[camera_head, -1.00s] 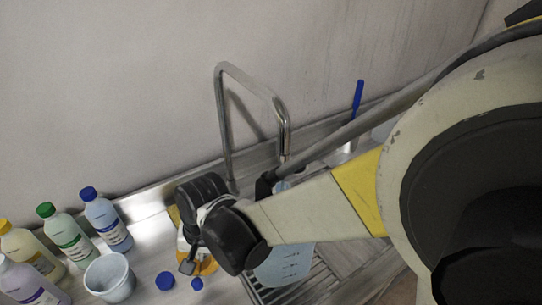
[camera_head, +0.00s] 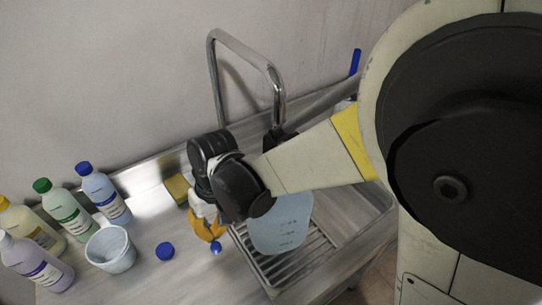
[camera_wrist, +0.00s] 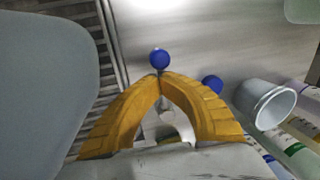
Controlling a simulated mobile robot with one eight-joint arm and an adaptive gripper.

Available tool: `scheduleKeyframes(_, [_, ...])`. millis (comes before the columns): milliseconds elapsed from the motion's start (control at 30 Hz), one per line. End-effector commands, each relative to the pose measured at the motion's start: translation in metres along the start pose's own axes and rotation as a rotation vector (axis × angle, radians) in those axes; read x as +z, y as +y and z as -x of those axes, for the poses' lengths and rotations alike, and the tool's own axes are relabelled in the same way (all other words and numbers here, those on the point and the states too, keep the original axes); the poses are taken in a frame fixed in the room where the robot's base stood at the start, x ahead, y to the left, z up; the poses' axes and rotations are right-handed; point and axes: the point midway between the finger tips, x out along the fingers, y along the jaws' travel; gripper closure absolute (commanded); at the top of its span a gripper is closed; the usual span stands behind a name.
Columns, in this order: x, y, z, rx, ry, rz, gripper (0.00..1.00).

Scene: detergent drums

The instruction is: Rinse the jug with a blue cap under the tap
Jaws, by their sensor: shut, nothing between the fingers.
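A translucent pale-blue jug (camera_head: 282,225) with dark marks stands on the slatted rack in the sink; my arm hides its top, so I cannot see a cap on it. A large smooth blue-grey body, apparently this jug (camera_wrist: 45,95), fills the left of the wrist view. My gripper (camera_head: 213,238) has orange fingers, left of the jug, with its tips together (camera_wrist: 160,76). A small round blue thing (camera_head: 216,248) shows right at the tips, also in the wrist view (camera_wrist: 159,58); contact is unclear. The tap (camera_head: 272,75) arches behind my arm.
A blue cap (camera_head: 166,251) lies on the steel counter. A pale cup (camera_head: 110,250) stands left of it, with several capped bottles (camera_head: 100,190) farther left. A yellow sponge (camera_head: 178,188) lies behind my gripper. A blue-handled thing (camera_head: 355,62) stands at the back right.

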Motion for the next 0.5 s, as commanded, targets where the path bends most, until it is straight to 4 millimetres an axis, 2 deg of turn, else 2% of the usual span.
scheduleKeyframes(33, [0.0006,0.0008,-0.0005,0.002,-0.001,-0.001,0.92])
scheduleKeyframes(100, [0.0006,0.0007,-0.0005,0.002,-0.001,-0.001,0.75])
scheduleKeyframes(500, [0.0001,0.0020,0.0000,0.000,0.000,-0.001,0.75])
